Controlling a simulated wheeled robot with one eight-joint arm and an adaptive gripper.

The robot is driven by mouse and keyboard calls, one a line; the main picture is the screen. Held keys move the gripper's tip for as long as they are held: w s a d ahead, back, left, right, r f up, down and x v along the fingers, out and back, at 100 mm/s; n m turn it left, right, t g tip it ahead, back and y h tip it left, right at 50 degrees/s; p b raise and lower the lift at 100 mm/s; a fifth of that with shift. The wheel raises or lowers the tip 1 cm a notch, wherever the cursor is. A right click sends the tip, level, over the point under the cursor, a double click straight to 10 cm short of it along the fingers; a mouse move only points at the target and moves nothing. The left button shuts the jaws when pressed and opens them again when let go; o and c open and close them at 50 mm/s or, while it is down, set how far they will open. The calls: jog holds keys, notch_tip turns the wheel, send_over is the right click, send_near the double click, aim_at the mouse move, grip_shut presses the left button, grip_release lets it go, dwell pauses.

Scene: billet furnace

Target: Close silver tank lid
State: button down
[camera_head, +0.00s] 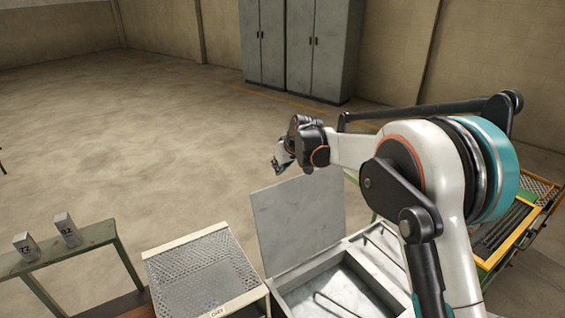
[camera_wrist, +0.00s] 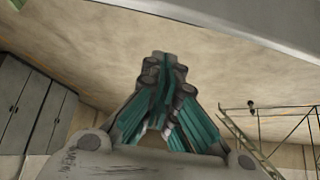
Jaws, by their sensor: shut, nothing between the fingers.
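The silver tank (camera_head: 337,286) stands at the lower middle of the head view, partly hidden by my arm. Its flat grey lid (camera_head: 297,222) stands open, tilted up at the tank's left side. A thin rod handle shows inside the tank. My gripper (camera_head: 278,168) is above and behind the lid's upper edge, apart from it as far as I can tell. In the wrist view my gripper (camera_wrist: 163,62) has its teal-padded fingers together at the tips, with nothing between them. A pale slab edge crosses the top of the wrist view; I cannot tell what it is.
A mesh-topped basket (camera_head: 203,275) stands left of the tank. A green-framed bench (camera_head: 70,250) with two small labelled boxes is farther left. A yellow-edged rack (camera_head: 510,235) is at the right, behind my arm. Grey cabinets (camera_head: 300,45) stand at the back. The floor behind is clear.

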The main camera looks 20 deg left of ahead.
jog(key=shift+s+d+f, duration=0.8)
jog(key=shift+d+f, duration=0.15)
jog(key=shift+f, duration=0.1)
